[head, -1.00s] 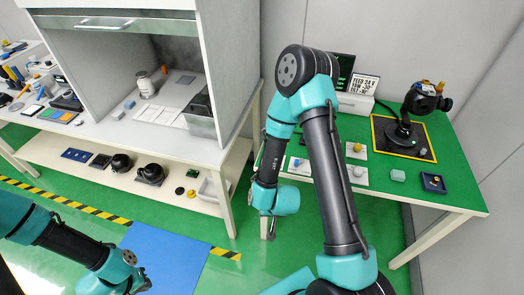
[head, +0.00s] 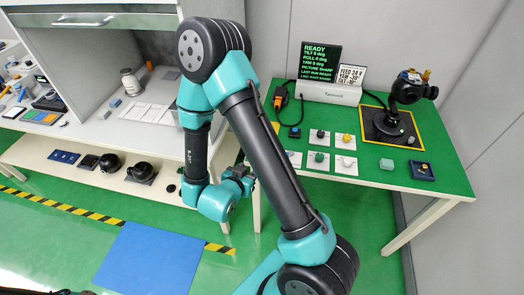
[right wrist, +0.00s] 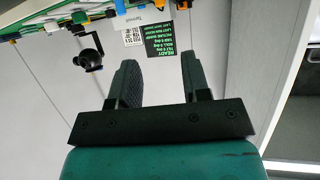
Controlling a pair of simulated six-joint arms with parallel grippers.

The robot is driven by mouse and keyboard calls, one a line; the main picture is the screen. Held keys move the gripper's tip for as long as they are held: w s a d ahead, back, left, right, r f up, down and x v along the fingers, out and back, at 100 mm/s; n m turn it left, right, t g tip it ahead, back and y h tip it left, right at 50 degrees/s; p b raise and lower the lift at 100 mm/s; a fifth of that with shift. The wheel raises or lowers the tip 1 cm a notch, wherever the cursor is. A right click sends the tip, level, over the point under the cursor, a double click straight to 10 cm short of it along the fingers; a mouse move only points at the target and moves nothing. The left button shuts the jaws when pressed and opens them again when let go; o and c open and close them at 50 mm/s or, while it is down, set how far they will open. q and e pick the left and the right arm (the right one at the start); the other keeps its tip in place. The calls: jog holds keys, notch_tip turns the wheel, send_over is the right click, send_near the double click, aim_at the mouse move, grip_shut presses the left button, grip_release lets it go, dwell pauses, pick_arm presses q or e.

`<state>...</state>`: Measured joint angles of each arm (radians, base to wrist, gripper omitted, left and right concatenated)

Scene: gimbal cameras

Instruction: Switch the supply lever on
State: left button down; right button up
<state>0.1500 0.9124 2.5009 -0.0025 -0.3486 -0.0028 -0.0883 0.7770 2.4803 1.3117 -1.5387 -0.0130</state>
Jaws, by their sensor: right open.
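In the head view, an orange and black device (head: 280,97) with a dark cable sits at the back left of the green bench (head: 445,172). It may carry the supply lever, but I cannot make out a lever or its position. A small dark blue-edged part (head: 294,132) sits in front of it. My right gripper (head: 243,176) is left of the bench, apart from these things. In the right wrist view its two fingers (right wrist: 163,75) are spread with nothing between them. My left gripper is out of view.
A controller box (head: 328,93) bears a "READY" screen (head: 320,63) and a "FEED 24 V" card (head: 351,75). Several coloured knobs (head: 346,140) stand on white plates. A black camera gimbal (head: 388,120) stands inside a yellow-edged square. A white cabinet (head: 95,60) is at left.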

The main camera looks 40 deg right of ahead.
jog(key=x, duration=1.7)
jog(key=shift+w+d+f, duration=0.1)
jog(key=shift+w+d, duration=0.05)
jog(key=shift+c, duration=0.3)
grip_shut()
